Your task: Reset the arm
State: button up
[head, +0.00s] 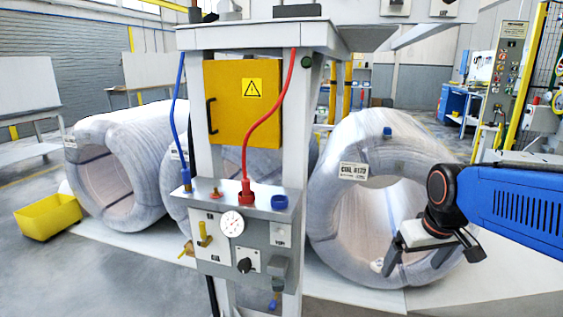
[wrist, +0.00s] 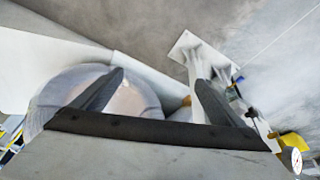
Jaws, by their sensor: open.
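My gripper (head: 432,260) is at the right of the head view, at the end of my blue arm. It is in front of the right wrapped coil (head: 335,213), which has a label and a blue piece on top. In the wrist view my gripper (wrist: 160,95) has its two dark fingers spread wide, with nothing held between them. A rounded pale wrapped coil (wrist: 140,98) lies beyond the fingers there. I cannot tell whether the gripper touches the coil in the head view.
A grey stand with a yellow box (head: 240,130), red and blue hoses and a gauge panel (head: 215,255) stands in the middle. More wrapped coils (head: 110,125) lie at left, beside a yellow bin (head: 48,217). A control cabinet (head: 505,85) stands at far right.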

jog(key=s+a+f+m+t, duration=0.1)
jog(key=s+a+f, duration=0.1)
jog(key=s, duration=1.2)
jog(key=shift+f, duration=0.7)
